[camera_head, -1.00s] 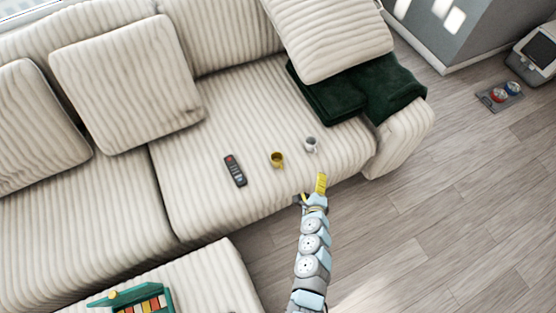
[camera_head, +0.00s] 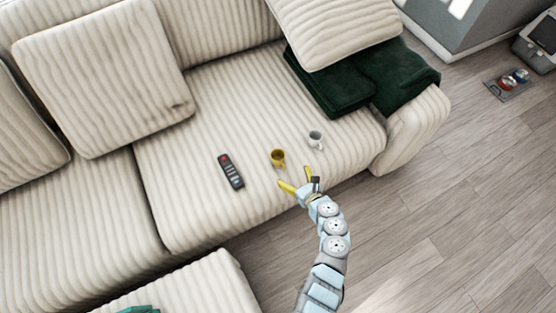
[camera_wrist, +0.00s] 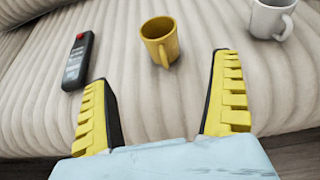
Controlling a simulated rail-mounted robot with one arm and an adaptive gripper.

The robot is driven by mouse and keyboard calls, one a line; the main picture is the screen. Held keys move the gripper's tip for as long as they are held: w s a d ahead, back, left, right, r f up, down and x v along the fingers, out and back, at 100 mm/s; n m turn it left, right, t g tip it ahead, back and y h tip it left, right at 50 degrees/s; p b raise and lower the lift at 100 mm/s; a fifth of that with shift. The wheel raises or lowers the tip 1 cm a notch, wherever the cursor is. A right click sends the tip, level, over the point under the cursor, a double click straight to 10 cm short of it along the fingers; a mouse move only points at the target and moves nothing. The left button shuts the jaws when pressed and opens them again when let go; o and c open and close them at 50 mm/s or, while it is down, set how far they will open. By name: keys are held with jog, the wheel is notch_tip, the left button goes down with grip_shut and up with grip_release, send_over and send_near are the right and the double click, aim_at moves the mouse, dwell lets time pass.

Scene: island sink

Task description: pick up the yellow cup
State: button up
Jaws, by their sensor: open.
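The yellow cup (camera_head: 277,157) stands upright on the sofa seat, between a remote and a white cup. In the wrist view the yellow cup (camera_wrist: 160,42) is ahead of my fingers, between their lines, with its handle turned toward me. My gripper (camera_head: 297,179) is open and empty at the seat's front edge, just short of the cup. In the wrist view my gripper (camera_wrist: 158,95) shows both yellow fingers spread wide, apart from the cup.
The white cup (camera_head: 316,139) stands close to the right of the yellow cup. The dark remote (camera_head: 231,171) lies to the left. A green blanket (camera_head: 335,85) and a cushion (camera_head: 335,30) lie behind. The sofa seat (camera_head: 210,130) is clear around the remote.

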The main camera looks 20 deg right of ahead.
aim_at(282, 163)
jog(key=b+x, duration=0.3)
jog(key=x, duration=0.5)
jog(key=b+x, duration=0.4)
jog(key=shift+w+f, duration=0.25)
jog(key=shift+f, duration=0.2)
jog(key=shift+w, duration=0.25)
jog(key=c, duration=1.4)
